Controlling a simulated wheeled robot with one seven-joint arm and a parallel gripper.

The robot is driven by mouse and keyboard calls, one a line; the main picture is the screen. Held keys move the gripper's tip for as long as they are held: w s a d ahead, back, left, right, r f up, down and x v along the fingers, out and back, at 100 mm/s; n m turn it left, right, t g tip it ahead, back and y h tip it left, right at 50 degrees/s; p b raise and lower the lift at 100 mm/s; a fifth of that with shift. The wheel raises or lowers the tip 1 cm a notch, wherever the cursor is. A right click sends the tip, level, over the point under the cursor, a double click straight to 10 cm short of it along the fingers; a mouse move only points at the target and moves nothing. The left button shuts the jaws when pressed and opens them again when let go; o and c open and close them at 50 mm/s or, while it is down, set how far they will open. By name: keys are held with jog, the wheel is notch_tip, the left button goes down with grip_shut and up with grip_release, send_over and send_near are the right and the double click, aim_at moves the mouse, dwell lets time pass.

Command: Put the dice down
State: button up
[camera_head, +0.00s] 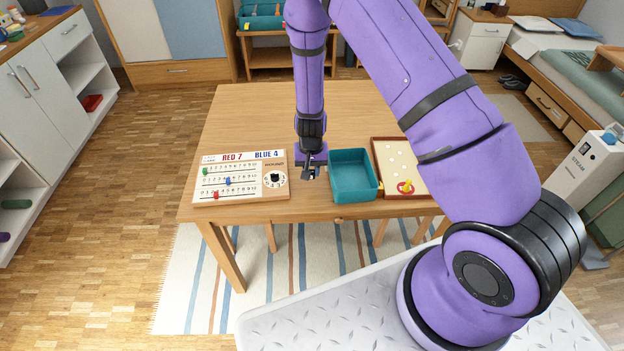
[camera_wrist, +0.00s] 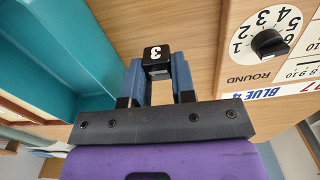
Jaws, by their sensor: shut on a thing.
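A black die (camera_wrist: 156,60) with a white 3 on its face sits between the two blue fingertips of my gripper (camera_wrist: 157,72) in the wrist view. My gripper is shut on it. In the head view my gripper (camera_head: 310,173) points down over the wooden table, between the scoreboard and the teal tray. The die is too small and dark there to make out clearly. I cannot tell whether the die touches the table or hangs just above it.
The table (camera_head: 262,115) carries a scoreboard (camera_head: 241,176) with pegs and a round dial left of my gripper. A teal tray (camera_head: 354,192) stands close on the right, then a brown-framed board (camera_head: 398,168) with a ring. The table's back is clear.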

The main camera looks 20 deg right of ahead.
aim_at(310, 185)
jog(key=shift+a+f, duration=0.15)
jog(key=shift+f, duration=2.05)
jog(key=shift+f, duration=0.1)
jog(key=o, duration=0.9)
